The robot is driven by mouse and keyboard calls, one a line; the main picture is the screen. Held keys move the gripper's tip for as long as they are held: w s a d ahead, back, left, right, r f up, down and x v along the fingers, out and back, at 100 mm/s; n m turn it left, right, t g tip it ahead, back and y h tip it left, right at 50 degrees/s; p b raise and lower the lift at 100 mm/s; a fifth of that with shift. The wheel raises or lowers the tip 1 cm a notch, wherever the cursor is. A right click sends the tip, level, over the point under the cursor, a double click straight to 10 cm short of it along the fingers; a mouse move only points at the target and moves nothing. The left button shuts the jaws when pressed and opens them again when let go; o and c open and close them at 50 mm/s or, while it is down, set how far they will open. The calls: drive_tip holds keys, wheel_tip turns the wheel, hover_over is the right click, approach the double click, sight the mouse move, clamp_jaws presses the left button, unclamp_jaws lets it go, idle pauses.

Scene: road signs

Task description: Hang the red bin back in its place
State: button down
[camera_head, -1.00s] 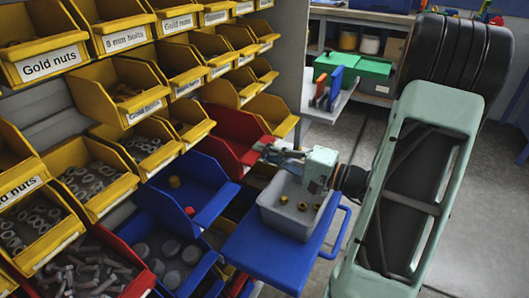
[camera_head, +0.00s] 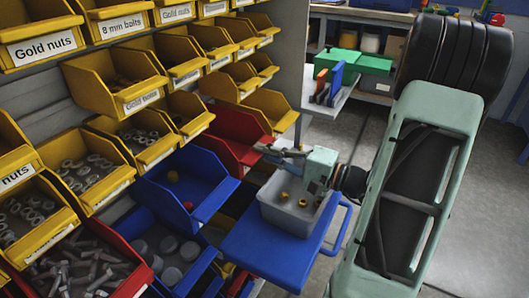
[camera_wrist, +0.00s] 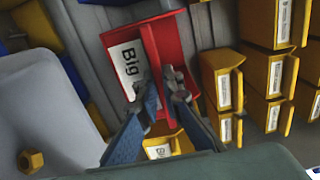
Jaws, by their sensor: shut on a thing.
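The red bin (camera_head: 236,137) is at the right side of the rack in the head view, beside the yellow bins. In the wrist view the red bin (camera_wrist: 171,55) shows a white label reading "Big". My gripper (camera_head: 264,151) is at the bin's front edge in the head view. In the wrist view my gripper (camera_wrist: 161,90) is shut on the bin's front part, with a finger on each side. The bin's back, and whether it touches the rack, cannot be made out.
Yellow bins (camera_head: 128,107) fill the rack. A blue bin (camera_head: 185,207) lies below the red one. A grey tub (camera_head: 294,220) with several gold nuts stands on a blue cart (camera_head: 262,252). Open floor (camera_head: 485,210) lies at the right.

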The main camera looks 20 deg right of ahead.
idle(0.4)
drive_tip(key=c, duration=2)
unclamp_jaws()
drive_tip(key=shift+f, duration=0.1)
